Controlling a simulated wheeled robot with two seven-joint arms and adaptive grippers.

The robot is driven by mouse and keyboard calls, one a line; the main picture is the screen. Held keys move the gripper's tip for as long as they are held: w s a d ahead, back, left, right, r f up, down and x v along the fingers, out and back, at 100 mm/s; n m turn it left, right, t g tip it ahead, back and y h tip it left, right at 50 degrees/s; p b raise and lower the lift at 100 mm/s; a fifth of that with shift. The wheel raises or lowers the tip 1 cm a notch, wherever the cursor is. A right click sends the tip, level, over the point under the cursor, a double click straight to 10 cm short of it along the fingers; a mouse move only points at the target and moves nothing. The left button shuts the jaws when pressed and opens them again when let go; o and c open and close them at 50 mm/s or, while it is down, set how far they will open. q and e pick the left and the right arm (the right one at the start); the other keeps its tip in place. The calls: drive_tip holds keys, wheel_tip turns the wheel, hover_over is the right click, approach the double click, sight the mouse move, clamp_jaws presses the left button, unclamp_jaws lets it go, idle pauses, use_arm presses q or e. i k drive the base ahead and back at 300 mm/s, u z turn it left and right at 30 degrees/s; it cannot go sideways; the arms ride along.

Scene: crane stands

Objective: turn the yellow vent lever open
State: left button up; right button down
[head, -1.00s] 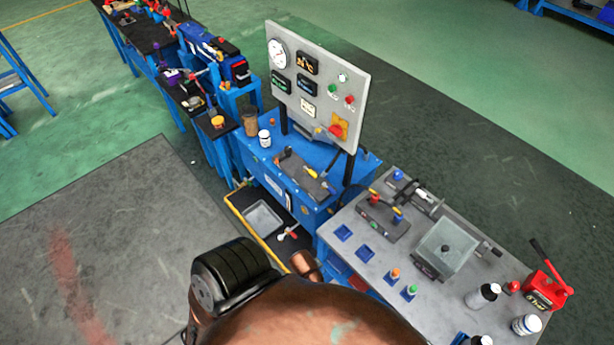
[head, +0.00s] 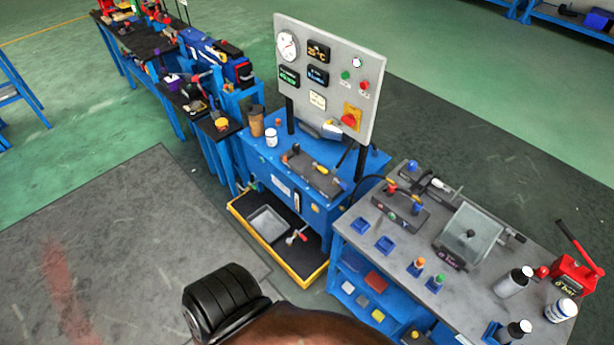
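A small yellow handle (head: 322,170) shows on a dark block (head: 312,175) on top of the blue bench (head: 290,198). It may be the vent lever; its exact angle is too small to tell. Another dark block (head: 399,208) on the grey-topped table carries a red and a blue knob. Neither of my grippers shows in the head view. Only a black ribbed part and a brown rounded part of my own body show at the bottom edge.
A grey panel (head: 312,105) with a gauge, displays and a red knob on a yellow plate (head: 351,117) stands above the bench. A yellow-edged tray (head: 318,277) lies at its foot. A red hand pump (head: 575,272) and bottles stand at right. The grey floor at left is free.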

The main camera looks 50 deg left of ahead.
sight(321, 170)
drive_tip(key=u, duration=1.4)
drive_tip(key=i, duration=0.8)
drive_tip(key=u, duration=0.3)
